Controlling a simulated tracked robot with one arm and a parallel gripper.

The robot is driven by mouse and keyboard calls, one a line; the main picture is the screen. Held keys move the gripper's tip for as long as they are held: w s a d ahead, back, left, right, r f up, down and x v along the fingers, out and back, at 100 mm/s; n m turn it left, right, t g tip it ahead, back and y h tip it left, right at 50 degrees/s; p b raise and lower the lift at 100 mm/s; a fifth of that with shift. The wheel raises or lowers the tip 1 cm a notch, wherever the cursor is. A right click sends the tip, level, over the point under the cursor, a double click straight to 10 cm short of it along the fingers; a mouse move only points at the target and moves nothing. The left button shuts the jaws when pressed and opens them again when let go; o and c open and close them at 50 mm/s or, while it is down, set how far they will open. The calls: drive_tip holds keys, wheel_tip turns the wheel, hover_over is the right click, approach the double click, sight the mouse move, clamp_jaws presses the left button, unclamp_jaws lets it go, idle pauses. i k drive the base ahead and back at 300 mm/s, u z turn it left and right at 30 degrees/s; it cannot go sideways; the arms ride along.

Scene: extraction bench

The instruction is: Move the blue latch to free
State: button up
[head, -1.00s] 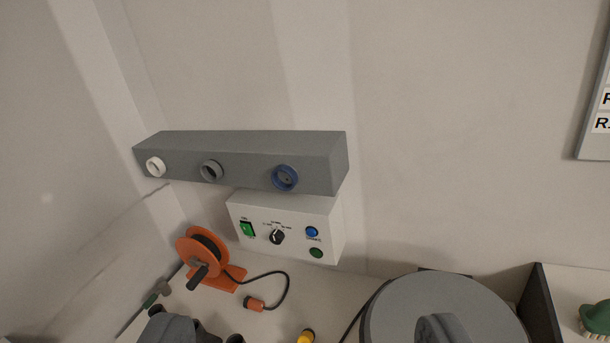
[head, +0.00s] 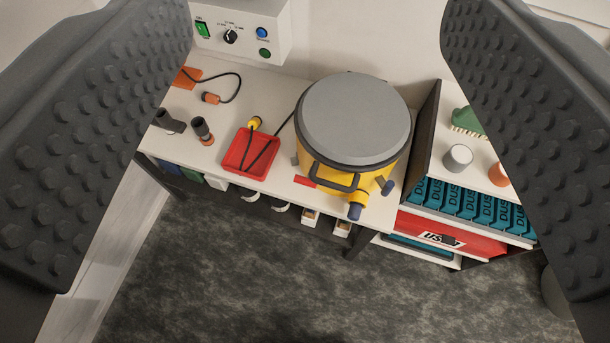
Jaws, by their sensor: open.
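A yellow drum-shaped extractor (head: 318,165) with a round grey lid (head: 357,118) stands on the bench in the middle of the head view. A small dark blue piece (head: 388,187), which looks like the blue latch, sits at the drum's right front side. I cannot tell its setting. A grey piece (head: 295,160) shows on the left side, and a yellow port with a blue end (head: 355,211) sticks out at the front. My gripper (head: 316,60) is open and empty, its dark studded fingers wide apart at both picture edges, nearer the camera than the drum.
A red tray (head: 233,159) with a yellow-ended cable lies left of the drum. A white control box (head: 245,43) is on the wall. A dark panel (head: 422,140) stands close on the drum's right, beside a shelf unit with teal boxes (head: 470,199). The floor in front is clear.

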sight(386, 187)
drive_tip(key=z, duration=0.6)
drive_tip(key=k, duration=1.05)
drive_tip(key=u, duration=0.25)
drive_tip(key=i, duration=0.65)
drive_tip(key=u, duration=0.3)
